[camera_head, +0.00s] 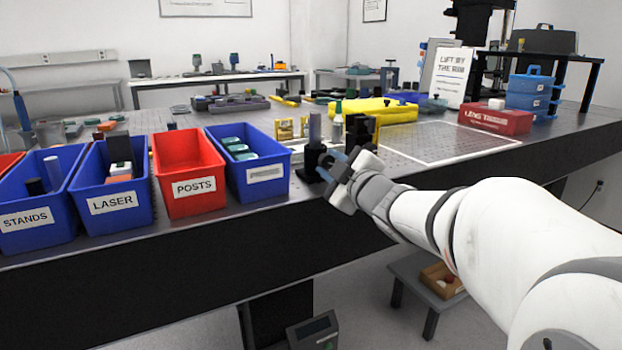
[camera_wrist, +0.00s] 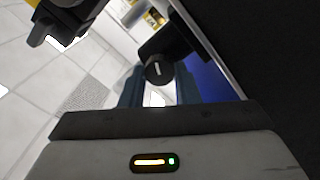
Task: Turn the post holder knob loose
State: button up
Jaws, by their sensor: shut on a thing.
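The post holder (camera_head: 312,158) is black and stands upright near the front edge of the optical table, with a grey post (camera_head: 315,126) rising from it. My gripper (camera_head: 331,164) reaches it from the right, with its bluish fingers at the holder's side. In the wrist view, the round black knob (camera_wrist: 158,71) has a white line on its face and shows between the fingers of my gripper (camera_wrist: 165,82). The gripper is shut on this knob. In the head view the fingers largely hide the knob.
A blue bin (camera_head: 262,191) with several light items stands just left of the holder, and a red POSTS bin (camera_head: 190,206) beyond it. A dark mount (camera_head: 363,128) stands close behind the gripper. The white-outlined area (camera_head: 440,142) on the right is clear.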

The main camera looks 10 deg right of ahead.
jog(key=n+b, duration=0.3)
jog(key=n, duration=0.2)
jog(key=shift+f, duration=0.15)
dwell(0.3)
jog(key=o, duration=1)
jog(key=p+v, duration=0.2)
jog(key=v, duration=0.5)
jog(key=shift+s+d, duration=0.15)
jog(key=shift+s, duration=0.2)
